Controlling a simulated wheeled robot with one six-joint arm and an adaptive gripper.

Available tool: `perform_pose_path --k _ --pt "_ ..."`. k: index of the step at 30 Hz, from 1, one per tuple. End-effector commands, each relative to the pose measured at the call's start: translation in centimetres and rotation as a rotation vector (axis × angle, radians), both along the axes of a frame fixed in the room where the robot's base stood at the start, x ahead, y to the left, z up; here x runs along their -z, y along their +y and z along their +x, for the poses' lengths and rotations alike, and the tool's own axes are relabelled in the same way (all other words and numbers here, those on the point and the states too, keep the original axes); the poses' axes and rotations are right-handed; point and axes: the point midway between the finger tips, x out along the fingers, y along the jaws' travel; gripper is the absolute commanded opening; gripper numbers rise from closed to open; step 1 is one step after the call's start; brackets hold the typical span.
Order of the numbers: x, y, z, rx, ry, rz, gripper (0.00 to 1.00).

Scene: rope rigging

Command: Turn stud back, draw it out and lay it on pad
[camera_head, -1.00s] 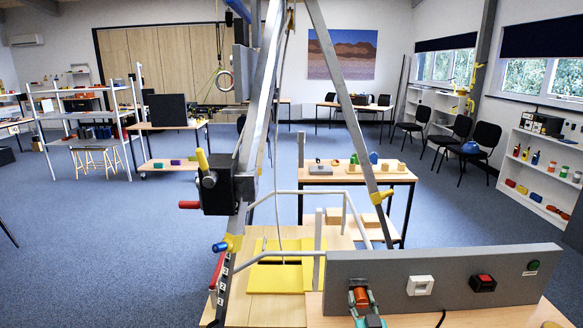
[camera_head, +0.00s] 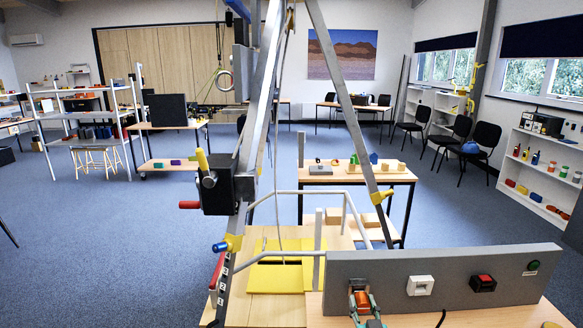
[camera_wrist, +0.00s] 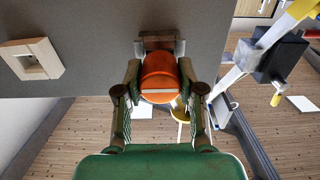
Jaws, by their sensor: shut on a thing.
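The orange stud (camera_head: 362,303) is at the left end of the grey panel's front face. My gripper (camera_head: 363,305) is shut on it from the front. In the wrist view the orange stud (camera_wrist: 158,75) sits between the two fingers of my gripper (camera_wrist: 159,88), with a flat bar-like face towards me. I cannot make out the pad for certain.

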Motion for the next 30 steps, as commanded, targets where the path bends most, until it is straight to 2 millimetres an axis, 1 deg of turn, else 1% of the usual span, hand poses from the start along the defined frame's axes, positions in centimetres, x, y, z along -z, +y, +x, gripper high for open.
perform_pose_path --k 18,30 --pt "0.0 0.0 -2.1 0.000 0.000 0.000 0.00" --pt "0.0 0.0 -2.1 0.000 0.000 0.000 0.00"
